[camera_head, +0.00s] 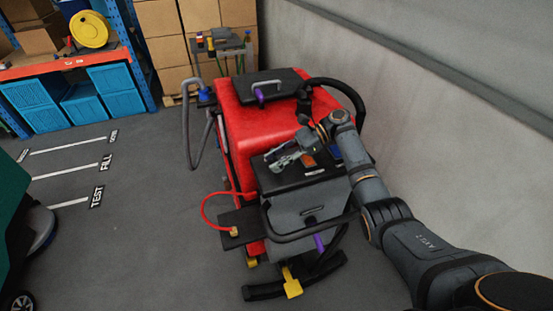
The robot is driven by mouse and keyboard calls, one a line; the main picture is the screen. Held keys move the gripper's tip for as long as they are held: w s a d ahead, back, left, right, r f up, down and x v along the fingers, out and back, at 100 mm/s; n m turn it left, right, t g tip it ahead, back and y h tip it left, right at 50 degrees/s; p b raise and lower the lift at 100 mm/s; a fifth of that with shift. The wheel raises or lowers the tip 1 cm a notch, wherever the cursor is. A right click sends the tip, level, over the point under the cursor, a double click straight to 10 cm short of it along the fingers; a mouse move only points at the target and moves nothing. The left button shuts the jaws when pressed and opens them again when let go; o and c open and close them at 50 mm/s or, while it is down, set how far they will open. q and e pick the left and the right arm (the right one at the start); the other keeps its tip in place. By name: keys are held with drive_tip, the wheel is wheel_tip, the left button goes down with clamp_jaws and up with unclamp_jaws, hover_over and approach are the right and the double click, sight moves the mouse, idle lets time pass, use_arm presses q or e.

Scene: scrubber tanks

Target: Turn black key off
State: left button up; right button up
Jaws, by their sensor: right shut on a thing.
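The red scrubber machine (265,100) stands in the middle, with a dark control panel (290,180) on top of its grey rear part. My right arm comes in from the lower right. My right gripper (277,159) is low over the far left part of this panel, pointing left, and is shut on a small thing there. The black key is hidden or too small to make out; the spot at the fingertips fits it. My left gripper is not in view.
An orange-red label (309,161) lies on the panel beside the gripper. A black handlebar (310,228) runs around the machine's rear. A concrete wall (430,110) stands close on the right. Open floor (130,240) with marked lanes lies left.

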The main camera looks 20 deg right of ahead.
drive_tip(key=o, duration=1.2)
drive_tip(key=v, duration=1.2)
drive_tip(key=shift+s, duration=0.1)
drive_tip(key=shift+f, duration=0.1)
